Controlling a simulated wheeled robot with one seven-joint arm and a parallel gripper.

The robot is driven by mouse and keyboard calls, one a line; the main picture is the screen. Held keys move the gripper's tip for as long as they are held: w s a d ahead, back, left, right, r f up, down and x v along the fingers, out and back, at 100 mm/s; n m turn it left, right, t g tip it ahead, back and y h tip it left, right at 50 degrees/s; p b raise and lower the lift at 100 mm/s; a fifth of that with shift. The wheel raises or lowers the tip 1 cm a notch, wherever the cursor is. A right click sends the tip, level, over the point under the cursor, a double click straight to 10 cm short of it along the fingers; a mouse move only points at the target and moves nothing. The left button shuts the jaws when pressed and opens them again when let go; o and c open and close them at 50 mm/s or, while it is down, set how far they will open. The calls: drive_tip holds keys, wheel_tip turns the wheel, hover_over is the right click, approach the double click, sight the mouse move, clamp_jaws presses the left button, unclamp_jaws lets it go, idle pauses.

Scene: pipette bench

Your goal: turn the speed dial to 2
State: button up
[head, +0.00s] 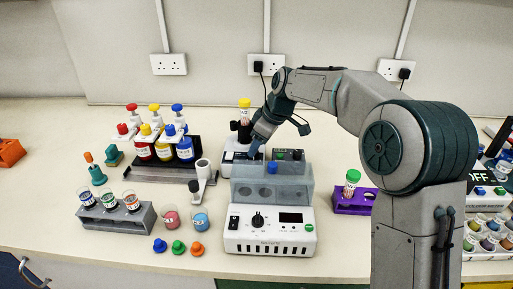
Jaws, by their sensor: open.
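My gripper (254,150) reaches down from the upper right to a white unit (228,157) at the back of the bench. Its fingertips are small and partly hidden, with no held object visible. Whether they touch the unit, I cannot tell. A black dial (258,220) with marks around it is on the front of a nearer white machine (270,243), clear of my gripper. I cannot read a speed label or the setting there. Any dial on the back unit is hidden or too small to make out.
A clear bluish cover (272,170) stands on the nearer machine, just in front of my gripper. A yellow-capped tube (245,103) stands upright by the back unit. Colored bottles (164,147) are left, a purple rack (352,206) right.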

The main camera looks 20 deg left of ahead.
drive_tip(key=v, duration=1.1)
drive_tip(key=shift+r, duration=0.25)
drive_tip(key=shift+d, duration=0.1)
drive_tip(key=s+d+f+m+t+h+p, duration=0.1)
drive_tip(key=s+d+m+h, duration=0.1)
drive_tip(key=s+d+m, duration=0.5)
drive_tip(key=s+d+f+m+t+h, duration=0.15)
drive_tip(key=s+d, duration=0.25)
drive_tip(key=d, duration=0.7)
drive_tip(key=s+d+f+m, duration=0.4)
drive_tip(key=s+d, duration=0.1)
drive_tip(key=s, duration=0.2)
drive_tip(key=s+d+f+m+h, duration=0.1)
drive_tip(key=s+d+f+m, duration=0.3)
drive_tip(key=s+d, duration=0.2)
drive_tip(key=shift+s+p, duration=0.35)
drive_tip(key=shift+s, duration=0.65)
drive_tip(key=shift+g, duration=0.25)
